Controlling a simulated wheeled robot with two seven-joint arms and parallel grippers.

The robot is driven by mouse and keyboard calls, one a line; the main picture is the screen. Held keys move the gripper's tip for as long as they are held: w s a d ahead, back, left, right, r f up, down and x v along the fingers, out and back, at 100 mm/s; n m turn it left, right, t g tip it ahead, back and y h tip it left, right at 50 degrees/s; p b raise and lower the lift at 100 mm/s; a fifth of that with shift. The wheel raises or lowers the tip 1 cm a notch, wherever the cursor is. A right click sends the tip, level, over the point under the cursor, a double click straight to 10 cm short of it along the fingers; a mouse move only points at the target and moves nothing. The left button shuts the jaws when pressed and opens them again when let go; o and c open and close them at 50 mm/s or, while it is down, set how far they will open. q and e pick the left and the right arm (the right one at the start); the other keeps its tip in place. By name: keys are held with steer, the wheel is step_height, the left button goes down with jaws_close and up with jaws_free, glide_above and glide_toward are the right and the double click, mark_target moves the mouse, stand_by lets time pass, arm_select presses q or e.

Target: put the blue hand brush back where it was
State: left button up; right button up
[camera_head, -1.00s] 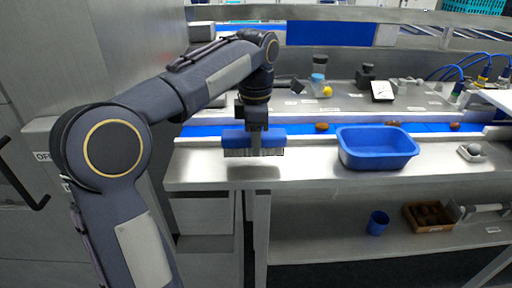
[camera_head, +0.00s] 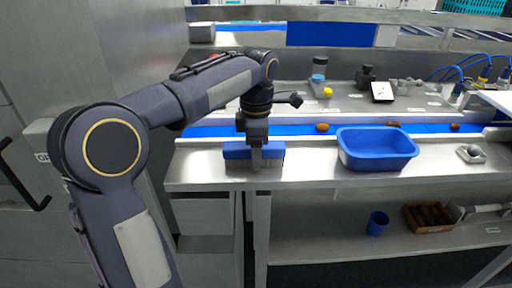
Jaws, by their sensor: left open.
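The blue hand brush (camera_head: 236,152) has a blue back and pale bristles pointing down. It stands on the steel bench top (camera_head: 310,178) near the front edge, left of the blue tub. My left gripper (camera_head: 257,158) is directly over it, pointing down, with one finger in front of the brush. The jaws are open around the brush; the far finger is hidden behind it. My right gripper is not in view.
A blue tub (camera_head: 377,160) stands to the right on the bench. A blue belt (camera_head: 290,130) with several brown dates runs behind. A grey object (camera_head: 471,153) lies at the right. A blue cup (camera_head: 377,222) and a brown crate (camera_head: 428,228) sit on the lower shelf.

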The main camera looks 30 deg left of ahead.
arm_select(q)
step_height(320, 180, up, 12)
steer(key=s+d+f+m+t+h, duration=0.2)
steer(key=s+d+f+m, duration=0.1)
steer(key=s+f+m, duration=0.7)
steer(key=s+d+f+m+t+h, duration=0.1)
steer(key=s+d+f+m+t, duration=0.2)
steer(key=s+f+m, duration=0.8)
steer(key=shift+s+d+f+m+t+h, duration=0.15)
steer(key=shift+s+d+m+t+h, duration=0.2)
steer(key=shift+s+d+m, duration=0.4)
steer(key=shift+w+a, duration=0.1)
steer(key=shift+a, duration=0.1)
steer(key=shift+c, duration=0.3)
